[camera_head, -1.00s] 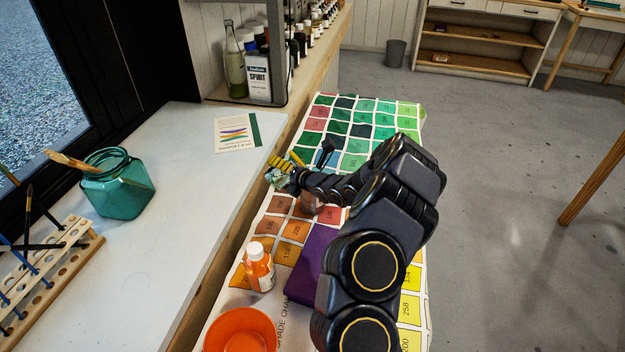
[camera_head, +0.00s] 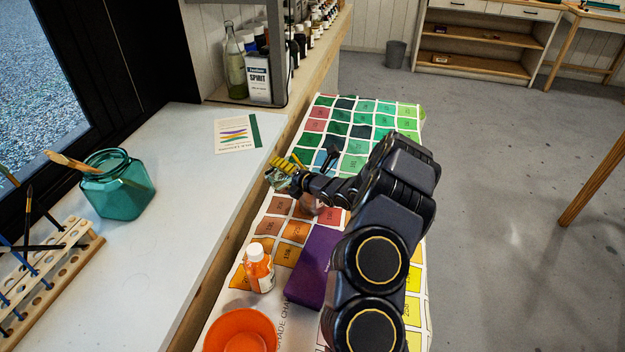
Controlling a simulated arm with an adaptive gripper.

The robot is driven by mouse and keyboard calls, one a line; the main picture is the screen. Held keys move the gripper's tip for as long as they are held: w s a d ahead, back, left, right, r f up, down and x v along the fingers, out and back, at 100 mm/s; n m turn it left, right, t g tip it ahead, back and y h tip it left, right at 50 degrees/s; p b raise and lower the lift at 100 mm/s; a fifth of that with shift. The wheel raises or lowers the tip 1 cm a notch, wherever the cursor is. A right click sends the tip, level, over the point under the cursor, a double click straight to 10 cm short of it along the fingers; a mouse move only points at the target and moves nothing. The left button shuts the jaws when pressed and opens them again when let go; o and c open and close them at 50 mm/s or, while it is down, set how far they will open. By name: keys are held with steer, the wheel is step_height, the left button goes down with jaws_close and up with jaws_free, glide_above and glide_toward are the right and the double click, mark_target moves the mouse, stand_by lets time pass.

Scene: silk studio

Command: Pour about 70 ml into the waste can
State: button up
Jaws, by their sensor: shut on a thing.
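My gripper (camera_head: 288,168), with yellow-banded fingers, is over the colour-chart cloth near its left edge. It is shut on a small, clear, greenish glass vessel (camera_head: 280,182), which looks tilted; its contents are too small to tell. A pinkish-brown round container (camera_head: 308,204) stands on the cloth just below and right of the gripper, partly hidden by my arm. I cannot tell whether it is the waste can. No liquid stream can be made out.
An orange bottle (camera_head: 259,268), an orange bowl (camera_head: 213,341) and a purple block (camera_head: 312,266) are on the cloth (camera_head: 411,312). A teal jar (camera_head: 118,190) and brush rack (camera_head: 88,250) stand on the white counter (camera_head: 190,195). A grey bin (camera_head: 395,54) stands on the floor.

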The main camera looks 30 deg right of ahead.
steer(key=shift+f+m, duration=0.3)
steer(key=shift+f, duration=0.25)
stand_by(0.4)
steer(key=shift+d+r+m+y, duration=0.3)
steer(key=shift+r+m+y, duration=0.1)
steer(key=shift+r, duration=0.3)
steer(key=shift+a+r, duration=0.15)
steer(key=shift+r+t, duration=0.15)
steer(key=shift+t, duration=0.15)
steer(key=shift+r+b, duration=0.15)
steer(key=shift+b, duration=0.15)
steer(key=shift+m, duration=0.3)
